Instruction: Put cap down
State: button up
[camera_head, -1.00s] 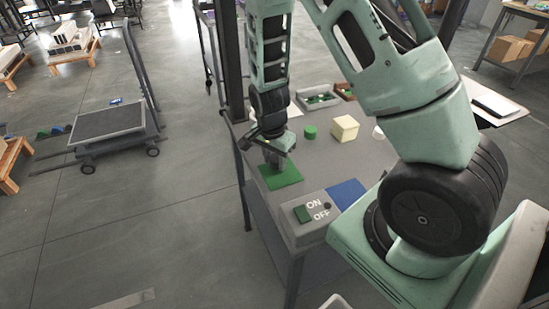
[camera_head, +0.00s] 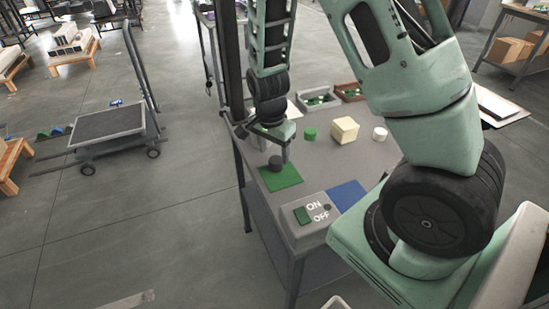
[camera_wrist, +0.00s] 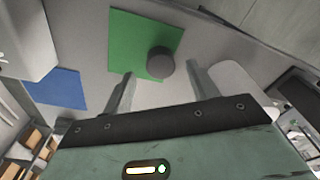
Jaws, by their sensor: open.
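A dark grey round cap (camera_head: 276,163) sits at the back edge of the green square mat (camera_head: 284,181) on the grey table. In the wrist view the same cap (camera_wrist: 160,63) lies on the green mat (camera_wrist: 135,42), near its edge. My gripper (camera_head: 275,148) is just above the cap. Its two fingers are spread apart with a gap around the cap, and they hold nothing. The cap is in plain sight between and beyond the fingertips in the wrist view.
A blue mat (camera_head: 347,193) and a grey ON/OFF switch box (camera_head: 300,222) are at the table's near end. A green cylinder (camera_head: 310,134), a cream cube (camera_head: 343,130) and a white round piece (camera_head: 380,134) stand farther back. Small trays (camera_head: 318,98) lie behind.

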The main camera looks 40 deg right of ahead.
aim_at(272, 163)
notch_tip(272, 163, up, 7)
jog(key=s+a+r+n+y, duration=0.1)
jog(key=s+a+r+n, duration=0.2)
jog(key=s+a+n, duration=0.45)
jog(key=s+a+r+n+y, duration=0.15)
jog(key=a+r+n, duration=0.3)
jog(key=a, duration=0.55)
jog(key=s+a+r+n, duration=0.2)
jog(key=s+a+n, duration=0.3)
jog(key=s+n, duration=0.6)
jog(key=shift+s+h+p, duration=0.25)
jog(key=shift+h+p, duration=0.05)
jog(key=shift+h, duration=0.15)
